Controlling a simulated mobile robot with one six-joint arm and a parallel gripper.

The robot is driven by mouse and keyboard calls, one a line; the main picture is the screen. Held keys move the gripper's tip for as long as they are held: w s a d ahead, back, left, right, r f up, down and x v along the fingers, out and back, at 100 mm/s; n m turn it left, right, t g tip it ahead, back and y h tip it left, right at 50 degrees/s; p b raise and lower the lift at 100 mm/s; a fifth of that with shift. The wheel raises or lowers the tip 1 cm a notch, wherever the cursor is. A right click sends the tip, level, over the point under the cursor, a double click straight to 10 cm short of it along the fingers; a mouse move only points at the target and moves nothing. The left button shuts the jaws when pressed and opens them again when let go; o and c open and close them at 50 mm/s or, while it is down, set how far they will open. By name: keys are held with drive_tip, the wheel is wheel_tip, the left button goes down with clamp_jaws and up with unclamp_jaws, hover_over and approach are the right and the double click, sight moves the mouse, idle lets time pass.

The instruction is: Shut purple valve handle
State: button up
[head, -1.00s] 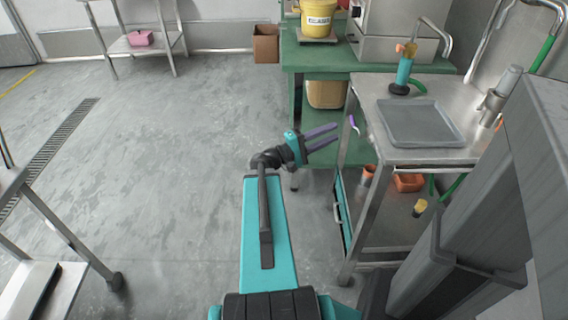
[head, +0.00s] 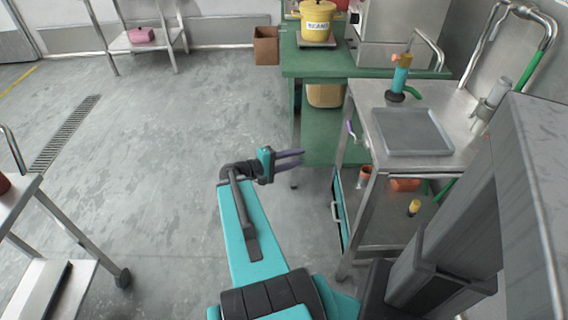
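The purple valve handle (head: 350,130) is a small purple piece at the left edge of the steel sink cart (head: 364,176), near its top. My gripper (head: 302,158) is left of the handle and slightly lower in the picture, apart from it. Its two purple fingers point right toward the cart and show a gap between them, with nothing held. The fine shape of the handle and the valve behind it are too small to tell.
A green workbench (head: 330,62) with a yellow bucket (head: 317,14) stands behind. A grey tray (head: 411,131) and a teal bottle-like tool (head: 400,75) are on the cart top. A metal cart (head: 90,268) stands at left. The floor between is clear.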

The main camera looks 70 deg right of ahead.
drive_tip(key=shift+n+t+y, duration=0.4)
drive_tip(key=shift+t+y, duration=0.1)
drive_tip(key=shift+w+a+f+p, duration=0.5)
drive_tip(key=shift+w+a+f, duration=0.15)
drive_tip(key=shift+a, duration=0.25)
drive_tip(key=shift+w+a+f+p, duration=0.5)
drive_tip(key=shift+w+a, duration=0.25)
drive_tip(key=shift+a, duration=0.15)
